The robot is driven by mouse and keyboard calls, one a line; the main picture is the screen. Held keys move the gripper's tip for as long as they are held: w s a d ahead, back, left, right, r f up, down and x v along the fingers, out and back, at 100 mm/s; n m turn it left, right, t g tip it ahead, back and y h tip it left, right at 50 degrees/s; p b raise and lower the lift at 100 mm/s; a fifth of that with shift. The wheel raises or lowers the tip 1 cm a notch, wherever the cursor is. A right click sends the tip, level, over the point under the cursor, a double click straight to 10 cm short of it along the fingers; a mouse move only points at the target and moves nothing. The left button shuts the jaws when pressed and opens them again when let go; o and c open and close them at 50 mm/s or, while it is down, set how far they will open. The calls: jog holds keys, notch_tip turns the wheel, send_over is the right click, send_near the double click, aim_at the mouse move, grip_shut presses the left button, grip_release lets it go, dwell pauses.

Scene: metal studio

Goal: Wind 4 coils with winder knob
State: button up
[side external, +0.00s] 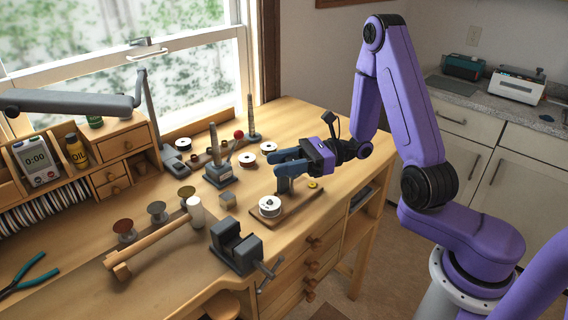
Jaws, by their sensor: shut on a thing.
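The coil winder is a small wooden board (298,209) near the right front part of the bench. A white spool (270,206) sits at its left end, and a dark blue-grey upright (284,185) stands behind the spool. My gripper (277,164) reaches in from the right with its blue fingers just above this upright. The fingers are shut on what appears to be the winder knob, which they hide. A small yellow round piece (313,184) shows at the board's right end. The number of coils on the spool is too small to tell.
A dark vise (236,246) and a wooden mallet (150,240) lie in front and left of the winder. The bench's right edge is near.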

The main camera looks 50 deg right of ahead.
jog(key=shift+w+d+m+t+h, duration=0.1)
jog(key=shift+w+m+t+h, duration=0.05)
jog(key=shift+m+t+h, duration=1.1)
jog(key=shift+w+d+m+t+h, duration=0.1)
jog(key=shift+m+t+h, duration=0.8)
jog(key=shift+t, duration=0.65)
jog(key=shift+w+d+m+t+h, duration=0.1)
jog(key=shift+d+m+t+h, duration=0.1)
jog(key=shift+m+t+h, duration=0.9)
jog(key=shift+w+d+m+t+h, duration=0.15)
jog(key=shift+m+t+h, duration=0.55)
jog(key=shift+m+h, duration=0.75)
jog(key=shift+d+h, duration=0.1)
jog(key=shift+h, duration=0.5)
jog(key=o, duration=1)
jog(key=shift+c, duration=0.2)
jog(key=shift+n+y, duration=0.5)
jog(key=shift+y, duration=0.1)
jog(key=shift+s+a+n+g+y, duration=0.1)
jog(key=shift+a+n+g+y, duration=0.05)
jog(key=shift+n+g+y, duration=0.7)
jog(key=shift+s+a+n+g+y, duration=0.1)
jog(key=shift+n+g+y, duration=0.45)
jog(key=shift+y, duration=0.6)
jog(key=shift+a+n+g+y, duration=0.15)
jog(key=shift+n+g+y, duration=0.55)
jog(key=shift+n+y, duration=0.25)
